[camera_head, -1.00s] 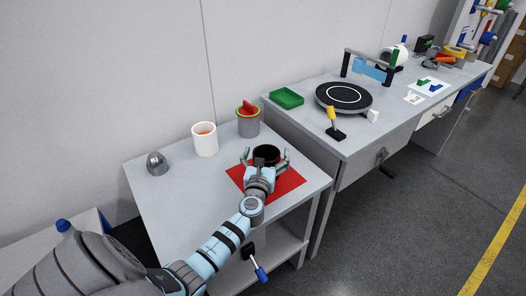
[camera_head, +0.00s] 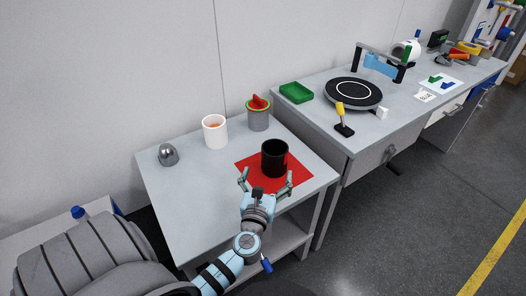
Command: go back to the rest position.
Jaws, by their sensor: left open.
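My left gripper (camera_head: 265,184) is open and empty, its two fingers spread just in front of the black cup (camera_head: 274,158). The black cup stands upright on the red mat (camera_head: 300,176) on the small grey table. A clear strip shows between the palm and the cup; whether the fingertips clear it sideways is hard to tell. My left arm comes in from the bottom left. My right gripper is not in view.
On the small table (camera_head: 190,200) stand a white cup (camera_head: 214,132), a grey container with red and green things (camera_head: 259,115) and a grey metal dome (camera_head: 168,155). To the right, a longer bench holds a black turntable (camera_head: 353,93), a green tray (camera_head: 296,92) and a yellow-handled tool (camera_head: 341,116).

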